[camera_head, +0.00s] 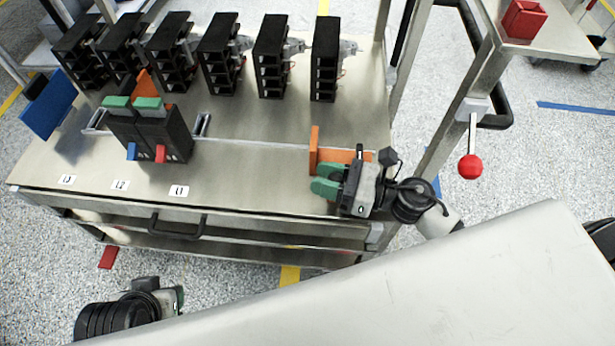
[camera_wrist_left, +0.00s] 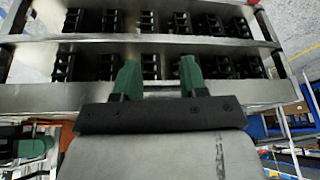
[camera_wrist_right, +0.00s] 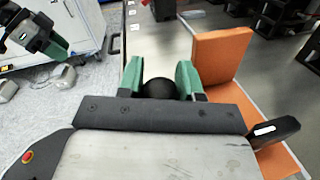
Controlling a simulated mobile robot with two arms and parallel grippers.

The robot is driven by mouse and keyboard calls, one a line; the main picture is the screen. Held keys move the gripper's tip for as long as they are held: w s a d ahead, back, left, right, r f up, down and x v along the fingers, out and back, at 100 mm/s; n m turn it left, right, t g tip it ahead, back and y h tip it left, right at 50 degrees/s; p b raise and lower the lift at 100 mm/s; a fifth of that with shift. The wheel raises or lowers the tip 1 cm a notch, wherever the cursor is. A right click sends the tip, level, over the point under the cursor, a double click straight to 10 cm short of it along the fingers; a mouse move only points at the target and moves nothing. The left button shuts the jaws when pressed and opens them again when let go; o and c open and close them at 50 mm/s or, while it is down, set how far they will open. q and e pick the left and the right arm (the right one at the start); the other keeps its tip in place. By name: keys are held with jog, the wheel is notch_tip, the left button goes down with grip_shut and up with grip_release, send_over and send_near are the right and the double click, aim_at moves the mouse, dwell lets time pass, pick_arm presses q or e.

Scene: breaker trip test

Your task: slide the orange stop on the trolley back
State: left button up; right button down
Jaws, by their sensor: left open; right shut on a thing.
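The orange stop (camera_head: 314,150) stands upright at the right end of the trolley top (camera_head: 255,185), by a rail. In the right wrist view the orange stop (camera_wrist_right: 222,62) rises just right of the fingers. My right gripper (camera_head: 326,180) is at the trolley's front right. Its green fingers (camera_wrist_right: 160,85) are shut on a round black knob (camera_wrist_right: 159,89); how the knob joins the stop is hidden. My left gripper (camera_head: 180,298) is low in front of the trolley, mostly cut off by my own body. In the left wrist view its fingers (camera_wrist_left: 160,78) are open and empty.
A black breaker unit (camera_head: 150,132) with green tops sits at the left of the rail (camera_head: 265,143). Several black breakers (camera_head: 272,58) line the back. A red-knobbed lever (camera_head: 470,166) hangs to the right. The trolley top between breaker unit and stop is clear.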

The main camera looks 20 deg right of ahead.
pick_arm(q)
jog(key=shift+w+d+r+t, duration=0.1)
jog(key=shift+w+t, duration=0.5)
jog(key=shift+w, duration=0.15)
pick_arm(e)
jog(key=shift+s+d+f, duration=0.1)
jog(key=shift+d, duration=0.2)
jog(key=c, duration=1.1)
grip_release()
jog(key=o, duration=0.3)
jog(key=shift+s+d, duration=0.1)
jog(key=shift+d, duration=0.1)
pick_arm(q)
jog(key=shift+d, duration=0.2)
pick_arm(e)
jog(key=shift+o, duration=0.2)
pick_arm(q)
jog(key=shift+s+r, duration=0.1)
pick_arm(e)
jog(key=shift+a, duration=0.2)
